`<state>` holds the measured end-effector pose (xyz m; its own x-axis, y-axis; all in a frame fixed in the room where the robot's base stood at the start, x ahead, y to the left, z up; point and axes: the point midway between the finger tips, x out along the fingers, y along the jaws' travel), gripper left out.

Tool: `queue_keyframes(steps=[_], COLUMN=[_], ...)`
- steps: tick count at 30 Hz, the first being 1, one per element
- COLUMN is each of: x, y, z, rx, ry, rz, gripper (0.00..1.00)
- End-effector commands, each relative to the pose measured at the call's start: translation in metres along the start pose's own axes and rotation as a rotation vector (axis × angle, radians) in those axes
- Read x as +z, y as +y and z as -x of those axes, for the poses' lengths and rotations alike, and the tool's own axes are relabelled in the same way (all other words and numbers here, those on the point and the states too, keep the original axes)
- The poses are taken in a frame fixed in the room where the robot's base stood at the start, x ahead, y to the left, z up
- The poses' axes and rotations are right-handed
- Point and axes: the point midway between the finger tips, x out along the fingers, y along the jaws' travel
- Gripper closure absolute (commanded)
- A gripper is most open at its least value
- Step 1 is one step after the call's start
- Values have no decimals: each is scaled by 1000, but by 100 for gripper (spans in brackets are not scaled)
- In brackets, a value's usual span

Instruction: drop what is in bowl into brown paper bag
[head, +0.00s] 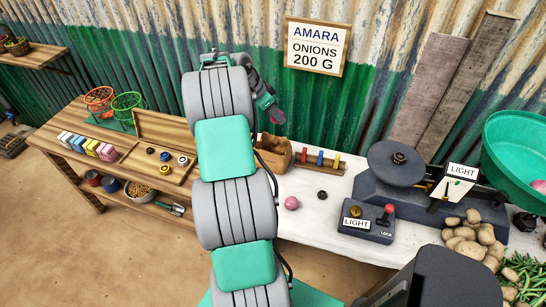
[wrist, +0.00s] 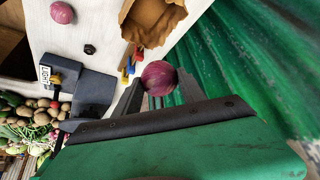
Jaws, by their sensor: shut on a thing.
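My gripper (wrist: 158,84) is shut on a purple-red onion (wrist: 160,77), which shows between the fingertips in the wrist view. In the head view, my gripper (head: 275,113) is raised in front of the green corrugated wall, above and behind the table. The brown paper bag (head: 275,152) stands open on the table below it, partly hidden by my arm. The bag (wrist: 146,24) is also at the top of the wrist view, apart from the held onion. The green bowl (head: 515,145) is at the far right on the scale, with a pinkish thing inside.
A loose pink onion (head: 291,203) and a small black weight (head: 322,195) lie on the white table. A control box (head: 368,224) stands right of them. A coloured peg rack (head: 320,160) is beside the bag. Potatoes (head: 470,240) and beans lie at right.

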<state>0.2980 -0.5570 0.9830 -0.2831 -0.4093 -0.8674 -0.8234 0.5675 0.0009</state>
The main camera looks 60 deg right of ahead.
Motion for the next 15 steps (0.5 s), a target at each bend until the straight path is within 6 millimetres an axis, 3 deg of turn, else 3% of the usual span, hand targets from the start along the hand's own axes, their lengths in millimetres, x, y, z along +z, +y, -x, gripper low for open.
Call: queue_keyframes(steps=[5,15], x=[-2,21], y=[3,3], z=[-13,-52], rx=[14,13], ry=[0,0], rz=[-27,-24], gripper=[95,95])
